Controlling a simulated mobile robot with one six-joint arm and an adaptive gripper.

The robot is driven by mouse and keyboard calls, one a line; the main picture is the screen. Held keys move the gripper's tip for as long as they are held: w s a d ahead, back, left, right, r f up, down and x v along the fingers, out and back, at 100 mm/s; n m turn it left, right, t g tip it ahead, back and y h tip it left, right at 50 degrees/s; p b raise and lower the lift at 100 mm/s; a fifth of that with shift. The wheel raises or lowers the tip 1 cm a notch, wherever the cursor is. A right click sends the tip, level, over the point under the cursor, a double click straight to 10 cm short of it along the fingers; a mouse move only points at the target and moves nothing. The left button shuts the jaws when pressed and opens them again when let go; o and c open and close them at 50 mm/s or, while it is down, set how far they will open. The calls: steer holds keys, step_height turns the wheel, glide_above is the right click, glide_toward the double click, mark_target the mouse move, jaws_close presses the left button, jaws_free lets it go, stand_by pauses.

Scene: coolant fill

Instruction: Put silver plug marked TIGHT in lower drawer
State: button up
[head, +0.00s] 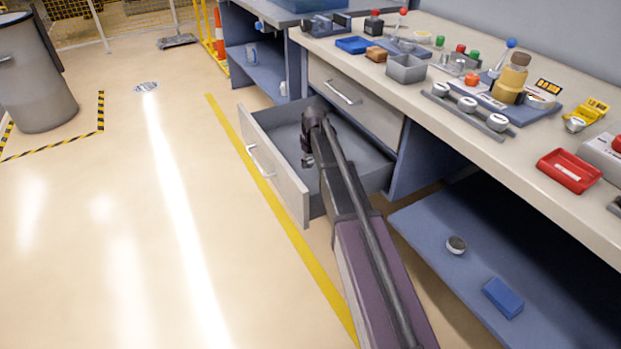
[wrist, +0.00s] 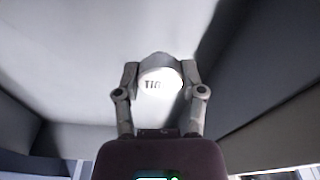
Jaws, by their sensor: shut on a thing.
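In the wrist view my gripper (wrist: 160,88) is shut on the silver plug (wrist: 160,80), a round piece with a pale face and partly readable dark lettering that starts "TI". One finger is on each side of it. In the head view the lower drawer (head: 258,160) is pulled open, with its grey front and handle facing left. My gripper (head: 308,160) is over the open drawer, inside its outline. The plug is small and hard to make out there. I cannot tell whether it touches the drawer floor.
The upper drawer (head: 345,97) above is closed. The bench top (head: 500,140) holds a grey bin (head: 406,69), a red tray (head: 569,171) and several small parts. A shelf at lower right bears a blue block (head: 503,297) and a round knob (head: 456,245).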

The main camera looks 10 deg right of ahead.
mark_target(309, 179)
steer(key=shift+f+b, duration=0.5)
steer(key=shift+f, duration=0.35)
steer(key=shift+f+b, duration=1.85)
steer(key=shift+f, duration=0.15)
steer(key=o, duration=0.9)
steer(key=r+p, duration=0.4)
steer(key=s+r+p, duration=0.1)
steer(key=r+p, duration=0.7)
steer(key=shift+s+d+r, duration=0.15)
steer(key=shift+d, duration=0.2)
